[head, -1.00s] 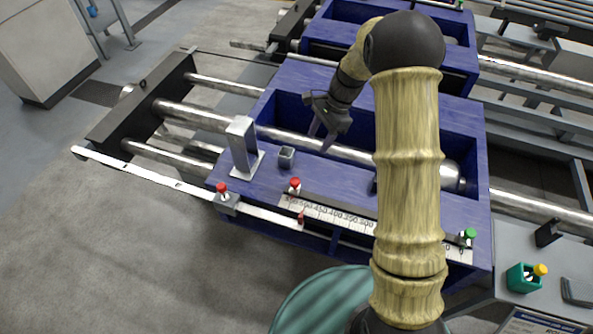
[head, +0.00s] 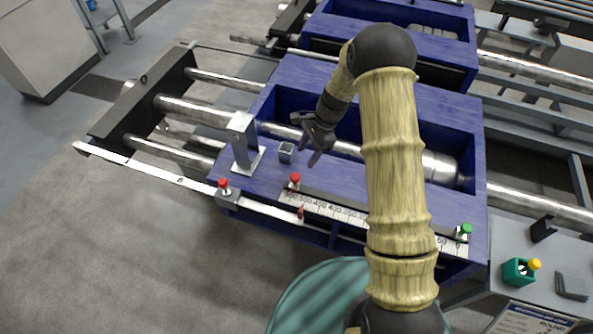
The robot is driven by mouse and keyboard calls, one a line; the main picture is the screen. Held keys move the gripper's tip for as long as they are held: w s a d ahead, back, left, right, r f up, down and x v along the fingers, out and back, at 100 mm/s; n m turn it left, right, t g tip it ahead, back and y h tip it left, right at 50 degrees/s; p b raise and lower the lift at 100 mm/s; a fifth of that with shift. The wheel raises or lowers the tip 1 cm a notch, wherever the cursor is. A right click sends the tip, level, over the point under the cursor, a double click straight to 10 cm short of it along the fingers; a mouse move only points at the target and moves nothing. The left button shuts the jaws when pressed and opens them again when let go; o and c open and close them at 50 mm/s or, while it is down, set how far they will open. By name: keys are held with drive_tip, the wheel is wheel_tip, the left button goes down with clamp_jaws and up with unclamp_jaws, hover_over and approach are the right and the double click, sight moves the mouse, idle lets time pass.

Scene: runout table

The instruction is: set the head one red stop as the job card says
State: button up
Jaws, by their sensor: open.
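Another red knob (head: 224,187) stands on a grey block at the machine's left front corner. A green-topped stop (head: 463,231) sits near the scale's zero end. A small red pointer (head: 301,212) shows at the scale's lower edge. My gripper (head: 312,160) is open and empty, above the blue top, behind and a little right of the red-topped stop. A card-like sheet (head: 530,318) shows at the lower right; its text is unreadable.
An upright metal bracket (head: 243,148) and a small square socket (head: 286,152) stand left of my gripper. A teal box with a yellow knob (head: 519,271) and a dark pad (head: 572,286) lie on the right-hand grey table. A second blue machine (head: 400,40) stands behind.

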sight(295, 176)
drive_tip(key=p+x, duration=0.2)
drive_tip(key=x, duration=0.7)
drive_tip(key=shift+s+a+f, duration=0.1)
drive_tip(key=shift+f, duration=0.2)
clamp_jaws()
